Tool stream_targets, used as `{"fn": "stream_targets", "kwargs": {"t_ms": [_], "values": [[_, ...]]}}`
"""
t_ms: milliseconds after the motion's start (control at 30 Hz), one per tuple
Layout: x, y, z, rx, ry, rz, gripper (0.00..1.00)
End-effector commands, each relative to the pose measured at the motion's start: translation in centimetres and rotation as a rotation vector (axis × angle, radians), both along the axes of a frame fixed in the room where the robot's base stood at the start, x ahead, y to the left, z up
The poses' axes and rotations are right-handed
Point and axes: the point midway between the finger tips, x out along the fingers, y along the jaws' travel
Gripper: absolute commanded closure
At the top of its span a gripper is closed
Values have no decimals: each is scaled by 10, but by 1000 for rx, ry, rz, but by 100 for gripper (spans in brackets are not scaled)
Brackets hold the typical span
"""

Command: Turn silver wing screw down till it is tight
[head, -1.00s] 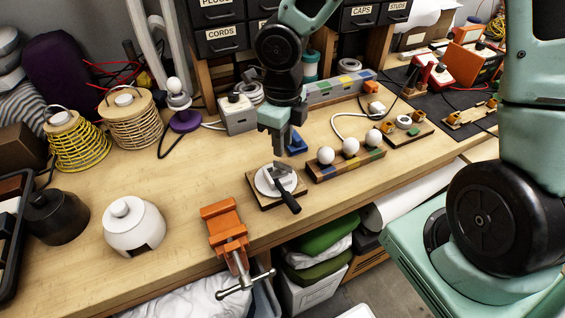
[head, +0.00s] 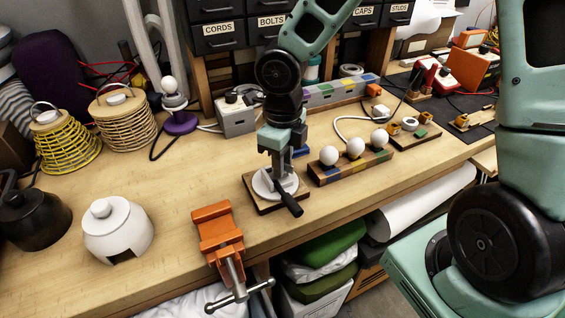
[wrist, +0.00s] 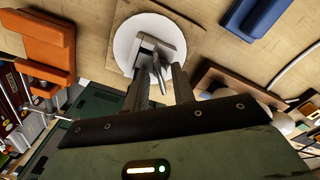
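A round white disc (head: 264,186) lies on a small brown wooden base (head: 262,207), with a black handle (head: 289,199) sticking out toward the front right. A grey metal piece (wrist: 157,44) sits on the disc, with a narrow silver-grey part, seemingly the wing screw (wrist: 157,70), standing from it. My gripper (head: 281,176) points down just over the disc. In the wrist view its two fingers (wrist: 160,82) are apart, one on each side of the narrow part. I cannot tell whether they touch it. The fingers hide much of the screw in the head view.
An orange vise (head: 217,226) stands on the bench's front edge, left of the base. A rail with white balls (head: 350,166) is close on the right. A blue block (wrist: 258,14) lies behind. The bench left of the base is largely clear.

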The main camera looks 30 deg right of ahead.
Motion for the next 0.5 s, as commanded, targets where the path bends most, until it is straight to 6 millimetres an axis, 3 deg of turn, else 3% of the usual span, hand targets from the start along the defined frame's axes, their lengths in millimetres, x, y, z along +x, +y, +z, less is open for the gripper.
{"fn": "stream_targets", "kwargs": {"t_ms": [33,100,300,500], "values": [[0,0,0,0,0,0,80],[0,0,0,0,0,0,100],[0,0,2,0,1,12,100],[-1,0,5,0,3,138,100]]}}
